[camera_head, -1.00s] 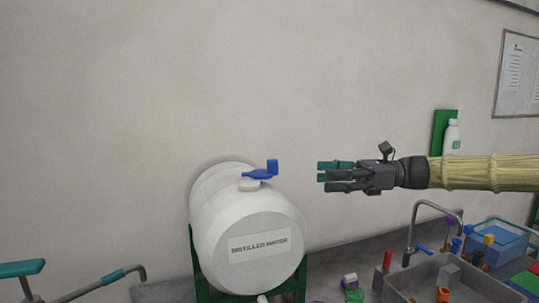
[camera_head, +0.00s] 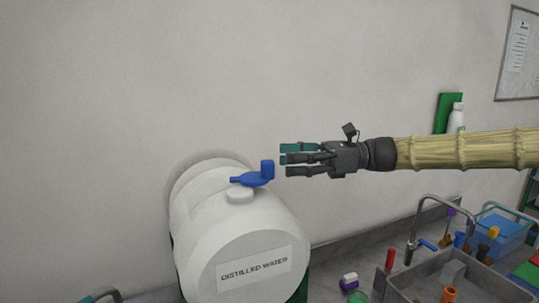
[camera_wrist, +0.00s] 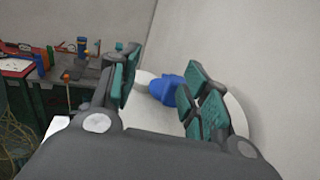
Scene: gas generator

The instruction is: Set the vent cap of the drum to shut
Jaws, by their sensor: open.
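The white drum (camera_head: 215,225), labelled "DISTILLED WATER", lies on its side at the lower left of the head view. Its blue vent cap (camera_head: 253,175) sits on a white neck on top, with an upturned tab at its right end. My gripper (camera_head: 283,160) is open and empty, just right of the cap and apart from it, pointing left. In the wrist view the blue cap (camera_wrist: 165,90) shows between my open fingers (camera_wrist: 158,90), with the white drum (camera_wrist: 237,115) behind; part of the cap is hidden by the right fingers.
A sink with a tap (camera_head: 418,222) stands on the grey counter at the lower right, with a blue basket (camera_head: 505,235) and several small bottles. A white bottle (camera_head: 457,118) stands against a green panel by the wall. The space above the drum is clear.

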